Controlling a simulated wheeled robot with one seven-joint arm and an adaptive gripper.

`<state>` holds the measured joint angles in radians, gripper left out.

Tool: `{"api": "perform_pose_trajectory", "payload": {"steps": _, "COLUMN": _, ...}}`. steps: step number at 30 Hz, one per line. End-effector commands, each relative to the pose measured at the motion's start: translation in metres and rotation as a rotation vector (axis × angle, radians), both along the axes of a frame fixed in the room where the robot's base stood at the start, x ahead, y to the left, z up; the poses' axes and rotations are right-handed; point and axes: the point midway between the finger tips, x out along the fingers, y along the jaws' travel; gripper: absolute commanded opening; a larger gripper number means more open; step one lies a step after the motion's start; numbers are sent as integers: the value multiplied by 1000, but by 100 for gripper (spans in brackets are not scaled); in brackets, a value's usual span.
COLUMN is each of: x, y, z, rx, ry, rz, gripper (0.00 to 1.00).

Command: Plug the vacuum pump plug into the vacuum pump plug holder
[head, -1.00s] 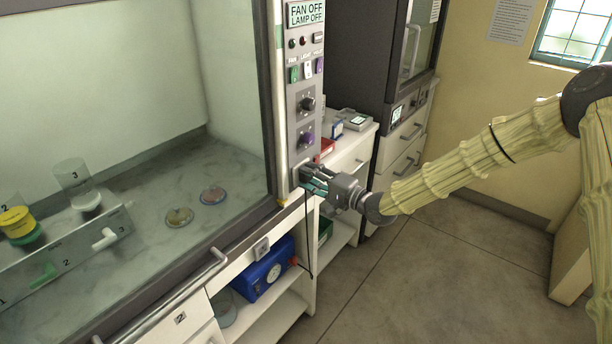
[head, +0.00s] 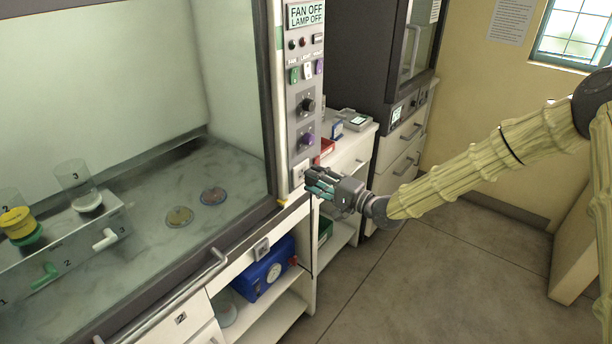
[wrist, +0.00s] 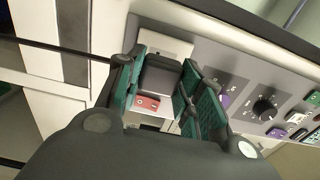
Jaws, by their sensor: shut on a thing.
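My gripper (head: 322,186) is beside the front corner post of the cabinet, its green-padded fingers pointing at the post. In the wrist view the gripper (wrist: 163,84) is shut on a dark grey block, the vacuum pump plug (wrist: 159,76). A white socket plate (head: 299,171), which looks like the plug holder, is on the post just left of the fingers. In the wrist view the plate (wrist: 152,38) lies behind the plug and is partly hidden. The plug looks apart from it.
The blue vacuum pump (head: 262,272) sits on the shelf below. Knobs and switches (head: 307,104) line the post above the socket. A white side counter (head: 350,150) with small items stands behind my gripper. The floor (head: 400,290) at right is clear.

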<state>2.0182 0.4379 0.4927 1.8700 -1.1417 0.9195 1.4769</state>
Motion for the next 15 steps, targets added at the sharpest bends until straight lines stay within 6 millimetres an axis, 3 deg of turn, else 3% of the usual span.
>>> {"api": "perform_pose_trajectory", "payload": {"steps": 15, "x": -9, "y": -13, "z": 0, "rx": -1, "ry": -1, "rz": 0, "gripper": 0}}
